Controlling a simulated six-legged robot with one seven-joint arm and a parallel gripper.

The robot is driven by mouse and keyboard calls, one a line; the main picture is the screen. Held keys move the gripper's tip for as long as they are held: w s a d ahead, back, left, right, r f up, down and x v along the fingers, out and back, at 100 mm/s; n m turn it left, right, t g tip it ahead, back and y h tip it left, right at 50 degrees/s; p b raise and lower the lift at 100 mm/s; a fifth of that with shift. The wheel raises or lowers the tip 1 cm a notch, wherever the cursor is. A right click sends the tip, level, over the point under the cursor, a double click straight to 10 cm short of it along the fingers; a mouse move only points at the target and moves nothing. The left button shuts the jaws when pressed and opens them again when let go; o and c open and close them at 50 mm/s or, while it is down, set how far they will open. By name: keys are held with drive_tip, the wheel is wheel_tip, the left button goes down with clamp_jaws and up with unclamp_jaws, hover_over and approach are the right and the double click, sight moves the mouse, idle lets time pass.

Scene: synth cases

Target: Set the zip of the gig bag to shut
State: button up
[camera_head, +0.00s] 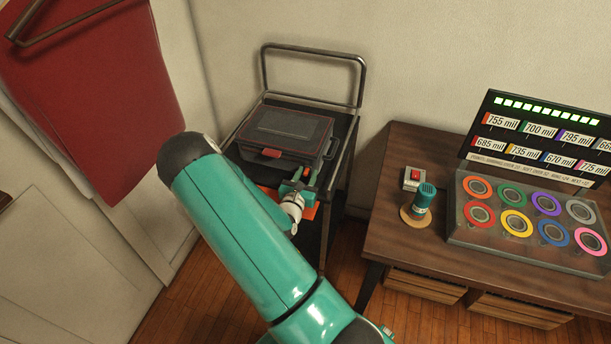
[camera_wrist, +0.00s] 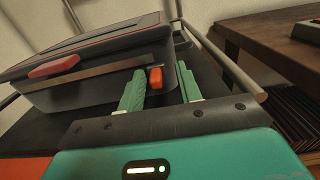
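A dark grey box-like case with red trim (camera_head: 290,131) lies on the cart, its lid looking down; it also shows in the wrist view (camera_wrist: 92,62). It looks like a hard case; I cannot make out a zip. A red tab (camera_head: 271,153) is on its front left, also in the wrist view (camera_wrist: 53,66). A smaller orange-red tab (camera_wrist: 155,78) is near its front right corner. My gripper (camera_head: 305,177) is at that corner. In the wrist view my gripper (camera_wrist: 160,70) is open, the small tab showing between its two green fingers, with gaps at both sides.
The black cart (camera_head: 338,150) has a raised metal handle at the back. An orange sheet (camera_head: 309,211) lies under my gripper. A wooden table (camera_head: 400,258) on the right holds a switch box (camera_head: 413,179), a teal knobbed tool (camera_head: 422,198) and a display case (camera_head: 490,233). Red cloth (camera_head: 95,85) hangs left.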

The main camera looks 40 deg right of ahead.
drive_tip(key=shift+a, duration=0.1)
drive_tip(key=shift+s+a, duration=0.1)
drive_tip(key=shift+a, duration=0.2)
drive_tip(key=v, duration=1.3)
drive_tip(key=shift+s, duration=0.1)
drive_tip(key=s+a+r+m+g+y, duration=0.2)
drive_tip(key=s+r+m+g, duration=0.2)
drive_tip(key=r+m+g, duration=0.3)
drive_tip(key=s+a+r+m+g+y, duration=0.1)
drive_tip(key=s+r+m+g, duration=0.25)
drive_tip(key=r+m, duration=0.45)
drive_tip(key=s+a+r+m+t+y, duration=0.2)
drive_tip(key=a+r+m+t+y, duration=0.2)
drive_tip(key=a+r+y, duration=0.2)
drive_tip(key=s+a+r+m+t+y, duration=0.1)
drive_tip(key=a+r+m+t+y, duration=0.3)
drive_tip(key=a+r+y, duration=0.3)
drive_tip(key=a+r, duration=0.3)
drive_tip(key=a, duration=0.4)
drive_tip(key=shift+s+r, duration=0.3)
drive_tip(key=shift+s, duration=0.1)
